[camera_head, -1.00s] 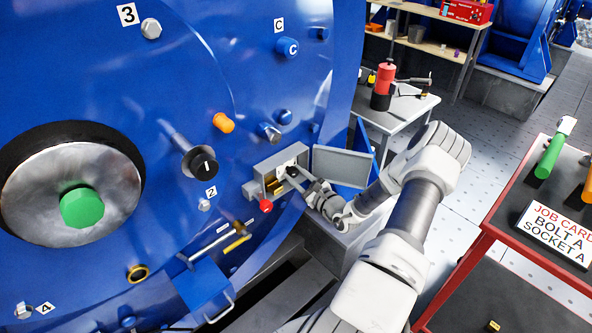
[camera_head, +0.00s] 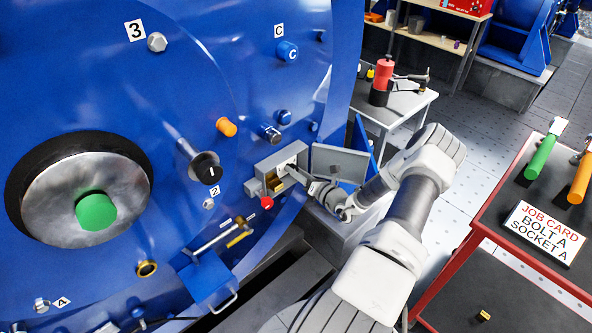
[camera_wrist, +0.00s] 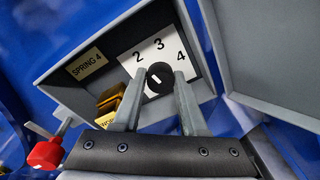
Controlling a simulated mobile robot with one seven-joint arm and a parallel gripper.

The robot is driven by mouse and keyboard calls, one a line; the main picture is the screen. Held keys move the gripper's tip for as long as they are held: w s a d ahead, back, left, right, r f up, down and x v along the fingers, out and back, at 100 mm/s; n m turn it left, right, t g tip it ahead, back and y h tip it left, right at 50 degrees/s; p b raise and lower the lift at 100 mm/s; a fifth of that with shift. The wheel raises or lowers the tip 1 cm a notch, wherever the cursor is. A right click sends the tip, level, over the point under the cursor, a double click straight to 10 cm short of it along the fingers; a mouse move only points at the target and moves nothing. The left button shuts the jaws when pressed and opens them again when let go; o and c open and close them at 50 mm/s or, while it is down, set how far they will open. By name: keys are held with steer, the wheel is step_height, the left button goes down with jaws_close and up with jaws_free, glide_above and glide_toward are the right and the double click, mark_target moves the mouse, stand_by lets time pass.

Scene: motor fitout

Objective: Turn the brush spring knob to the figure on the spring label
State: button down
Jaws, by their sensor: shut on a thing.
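The brush spring knob (camera_wrist: 160,76) is a small dark round knob with a white mark, on a white dial plate (camera_wrist: 146,49) inside an open grey box (camera_head: 271,165). The figures 2, 3 and 4 show around it; the mark's exact pointing is hard to tell. The spring label (camera_wrist: 87,64) on the box's inner wall reads "SPRING 4". My gripper (camera_wrist: 160,82) has a finger on each side of the knob and is shut on it. In the head view my gripper (camera_head: 296,174) reaches into the box, and the knob is hardly visible.
The box's open lid (camera_head: 338,163) stands just right of my gripper. A red-ended lever (camera_wrist: 45,153) sticks out at the box's lower left. Brass pieces (camera_wrist: 110,98) lie inside the box, left of my fingers. A red-framed cart (camera_head: 455,262) stands at the right.

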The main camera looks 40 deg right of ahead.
steer(key=shift+d+f+m+t+y+b, duration=0.15)
steer(key=shift+m+y, duration=0.25)
steer(key=shift+m, duration=2.75)
steer(key=shift+m+t+y+b, duration=0.2)
steer(key=shift+m+y, duration=0.2)
steer(key=shift+m, duration=2.7)
steer(key=shift+d+f+m+t+y+b, duration=0.15)
steer(key=shift+m+y, duration=0.25)
steer(key=shift+m, duration=2.75)
steer(key=shift+a+r, duration=0.1)
steer(key=shift+a, duration=0.05)
steer(key=shift+c, duration=2.3)
jaws_free()
steer(key=s+d+p, duration=0.2)
steer(key=s+d, duration=0.1)
steer(key=s, duration=1.4)
